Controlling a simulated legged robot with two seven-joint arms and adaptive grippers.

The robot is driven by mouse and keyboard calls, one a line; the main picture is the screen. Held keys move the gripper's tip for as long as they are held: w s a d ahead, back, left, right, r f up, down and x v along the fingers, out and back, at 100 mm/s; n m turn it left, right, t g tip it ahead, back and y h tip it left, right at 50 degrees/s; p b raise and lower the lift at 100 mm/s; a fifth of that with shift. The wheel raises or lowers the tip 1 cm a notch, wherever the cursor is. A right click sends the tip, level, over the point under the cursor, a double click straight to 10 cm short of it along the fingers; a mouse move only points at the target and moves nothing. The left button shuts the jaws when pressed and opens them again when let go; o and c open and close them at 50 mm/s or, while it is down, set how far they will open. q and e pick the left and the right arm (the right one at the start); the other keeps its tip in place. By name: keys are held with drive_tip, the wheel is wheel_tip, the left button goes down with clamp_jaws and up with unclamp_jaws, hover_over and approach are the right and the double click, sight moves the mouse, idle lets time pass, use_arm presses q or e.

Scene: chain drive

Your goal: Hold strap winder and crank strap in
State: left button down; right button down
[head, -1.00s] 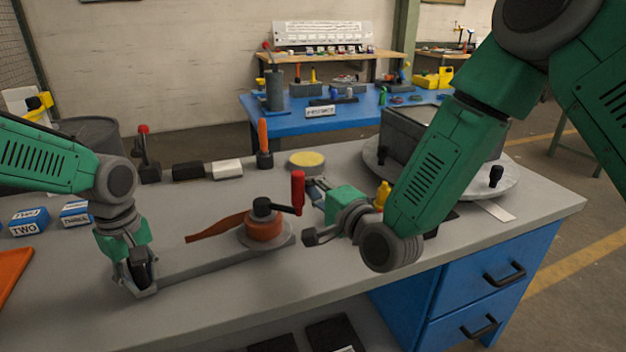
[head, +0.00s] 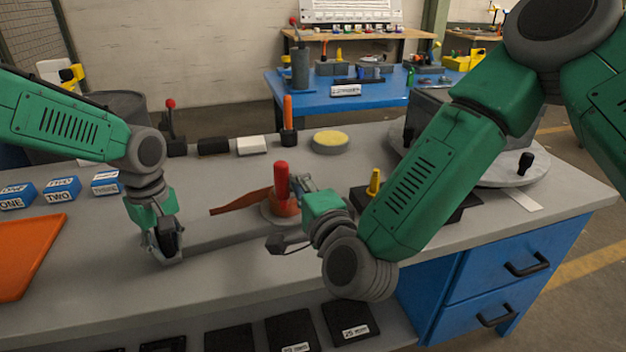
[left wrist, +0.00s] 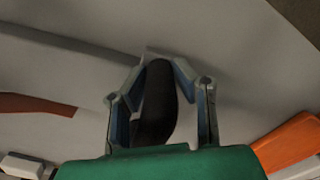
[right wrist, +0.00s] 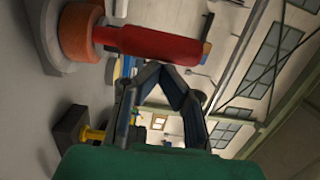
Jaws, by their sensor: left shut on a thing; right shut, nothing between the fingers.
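The strap winder has a long grey bar (head: 222,236), an orange-brown spool (head: 288,207) on a round grey base and an upright red crank handle (head: 281,178). A brown strap (head: 240,202) trails left from the spool. My left gripper (head: 168,257) is shut on the black grip (left wrist: 157,105) at the bar's left end. My right gripper (head: 302,183) is shut and empty, just right of the red handle. In the right wrist view the red handle (right wrist: 160,44) lies across and beyond the closed fingertips (right wrist: 170,70), not between them. The crank hub is hidden in the head view.
An orange tray (head: 25,250) and several blue labelled blocks (head: 62,190) are at the left. A yellow-topped disc (head: 330,140) and small blocks stand behind. A turntable (head: 500,172) with a grey box and a yellow-topped item (head: 374,182) are at the right.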

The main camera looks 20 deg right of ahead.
drive_tip(key=w+a+m+h, duration=0.2)
drive_tip(key=a+m+h, duration=0.1)
drive_tip(key=a+h, duration=0.2)
drive_tip(key=shift+w+a+m+h, duration=0.2)
drive_tip(key=shift+a+m+h, duration=0.15)
drive_tip(key=shift+a, duration=0.85)
drive_tip(key=s+a, duration=0.4)
drive_tip(key=a, duration=0.4)
drive_tip(key=shift+a, duration=0.3)
drive_tip(key=shift+s+f, duration=0.1)
